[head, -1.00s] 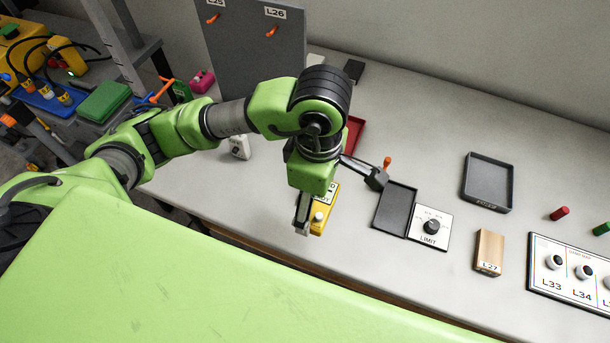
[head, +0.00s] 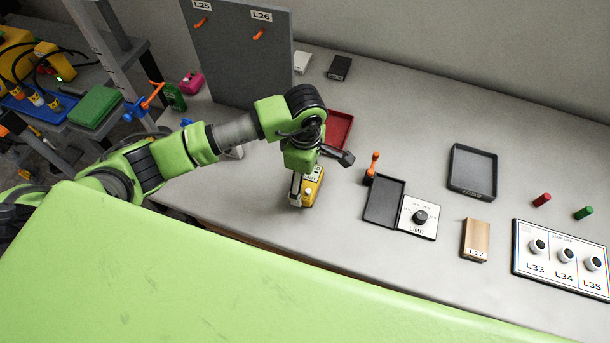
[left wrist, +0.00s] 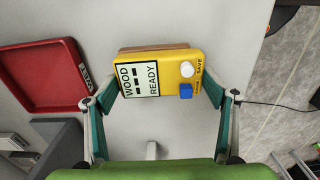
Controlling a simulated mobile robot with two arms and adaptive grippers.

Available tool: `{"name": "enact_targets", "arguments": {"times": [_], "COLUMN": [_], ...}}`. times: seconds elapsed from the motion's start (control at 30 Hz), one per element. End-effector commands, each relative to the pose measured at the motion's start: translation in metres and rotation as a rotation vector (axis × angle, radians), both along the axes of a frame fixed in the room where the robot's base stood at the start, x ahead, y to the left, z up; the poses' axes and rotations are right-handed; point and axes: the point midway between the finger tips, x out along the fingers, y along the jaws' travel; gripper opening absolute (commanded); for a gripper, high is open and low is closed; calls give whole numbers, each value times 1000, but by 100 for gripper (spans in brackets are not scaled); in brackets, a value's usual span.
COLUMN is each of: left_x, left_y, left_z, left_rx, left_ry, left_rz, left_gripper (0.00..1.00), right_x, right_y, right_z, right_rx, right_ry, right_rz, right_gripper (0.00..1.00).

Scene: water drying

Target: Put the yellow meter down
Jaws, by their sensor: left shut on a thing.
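The yellow meter (head: 314,187) is over the grey table near its front edge, under my left wrist. My left gripper (head: 299,196) is shut on it. In the left wrist view the meter (left wrist: 185,72) lies between the two fingers of the left gripper (left wrist: 166,97); its screen reads WOOD and READY, and it has a white knob and a blue button. A brown strip shows along its far edge. I cannot tell whether its underside touches the table. My right gripper is in neither view.
A red tray (head: 347,124) lies behind the meter and also shows in the left wrist view (left wrist: 45,88). To the right are a dark tray (head: 384,201), the LIMIT dial panel (head: 407,224) and a wooden block (head: 475,240). An upright grey panel (head: 238,62) stands behind my arm.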

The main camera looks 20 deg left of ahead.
Motion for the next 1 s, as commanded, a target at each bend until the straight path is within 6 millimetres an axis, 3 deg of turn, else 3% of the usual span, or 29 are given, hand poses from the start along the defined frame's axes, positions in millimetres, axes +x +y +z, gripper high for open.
{"name": "enact_targets", "arguments": {"times": [0.33, 0.37, 0.4, 0.77, 0.9, 1.0], "left_x": [1, 1, 0, 0, 2, 2], "left_y": [0, 0, 0, 0, 0, 0], "left_z": [-4, -3, -2, -1, 7, 25], "left_rx": [0, 0, 0, 0, -1, -1], "left_ry": [-3, -2, -2, -1, -5, -7], "left_rz": [0, 0, 0, 0, 0, -1], "left_gripper": [49, 85, 94, 94, 94, 94], "right_x": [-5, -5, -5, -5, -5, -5], "right_y": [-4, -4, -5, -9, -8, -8], "right_z": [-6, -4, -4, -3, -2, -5], "right_rx": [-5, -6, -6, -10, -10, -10], "right_ry": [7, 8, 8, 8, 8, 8], "right_rz": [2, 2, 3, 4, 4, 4], "right_gripper": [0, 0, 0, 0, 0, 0]}}
